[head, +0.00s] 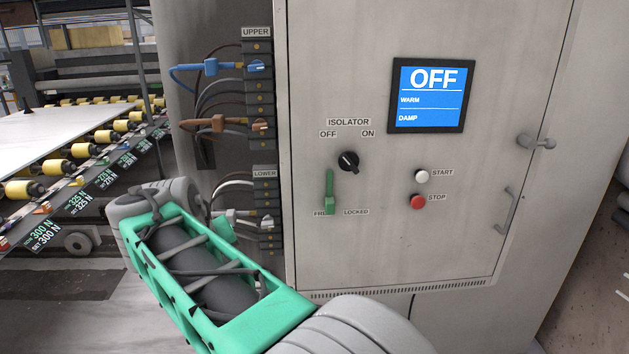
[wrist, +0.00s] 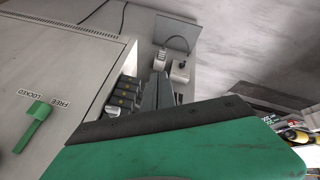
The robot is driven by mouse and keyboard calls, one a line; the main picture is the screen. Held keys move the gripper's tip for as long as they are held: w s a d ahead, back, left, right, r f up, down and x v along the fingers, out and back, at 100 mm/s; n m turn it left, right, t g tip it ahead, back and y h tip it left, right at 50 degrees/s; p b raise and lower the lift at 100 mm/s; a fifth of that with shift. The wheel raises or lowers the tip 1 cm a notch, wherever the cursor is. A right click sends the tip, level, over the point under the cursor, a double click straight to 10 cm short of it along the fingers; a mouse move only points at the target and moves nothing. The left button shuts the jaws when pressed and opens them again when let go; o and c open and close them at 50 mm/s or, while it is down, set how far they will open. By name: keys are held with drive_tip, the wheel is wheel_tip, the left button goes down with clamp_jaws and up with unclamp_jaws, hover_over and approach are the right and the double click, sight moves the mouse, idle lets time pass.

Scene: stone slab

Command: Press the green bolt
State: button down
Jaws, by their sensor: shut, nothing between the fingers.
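The green bolt (head: 329,192) is on the front of the grey cabinet, under the isolator knob (head: 348,161). Its handle is low, beside the label FREE, with LOCKED to the right. In the wrist view the bolt (wrist: 36,122) is at the left, apart from my gripper. My gripper (wrist: 158,85) is shut and empty, its grey fingers near the dark terminal blocks. In the head view my green arm link hides most of my gripper, left of the cabinet and lower than the bolt.
The cabinet also has a screen (head: 432,93) reading OFF, WARM, DAMP, a white START button (head: 422,176), a red STOP button (head: 417,202) and a door handle (head: 507,212). Blue (head: 211,67) and brown (head: 218,124) plugs stick out at the left. A roller conveyor (head: 75,165) stands further left.

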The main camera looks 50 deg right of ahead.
sight(316, 203)
drive_tip(key=s+d+r+m+g+h+p, duration=0.1)
drive_tip(key=d+r+m+g+p, duration=0.1)
drive_tip(key=d+r, duration=0.5)
drive_tip(key=s+d+r+m+g+h+p, duration=0.1)
drive_tip(key=s+d+r+m+g+p, duration=0.1)
drive_tip(key=d+r, duration=0.4)
drive_tip(key=shift+s+d+r+m+p, duration=0.2)
drive_tip(key=shift+d+r+m+p, duration=0.25)
drive_tip(key=shift+r+m, duration=0.6)
drive_tip(key=shift+a+f, duration=0.1)
drive_tip(key=shift+f, duration=0.1)
drive_tip(key=b+x, duration=0.7)
drive_tip(key=x, duration=0.3)
drive_tip(key=shift+s+f, duration=0.2)
drive_tip(key=s+d, duration=0.2)
drive_tip(key=shift+s+d+r, duration=0.35)
drive_tip(key=shift+r, duration=0.05)
drive_tip(key=shift+d, duration=0.1)
drive_tip(key=shift+s, duration=0.1)
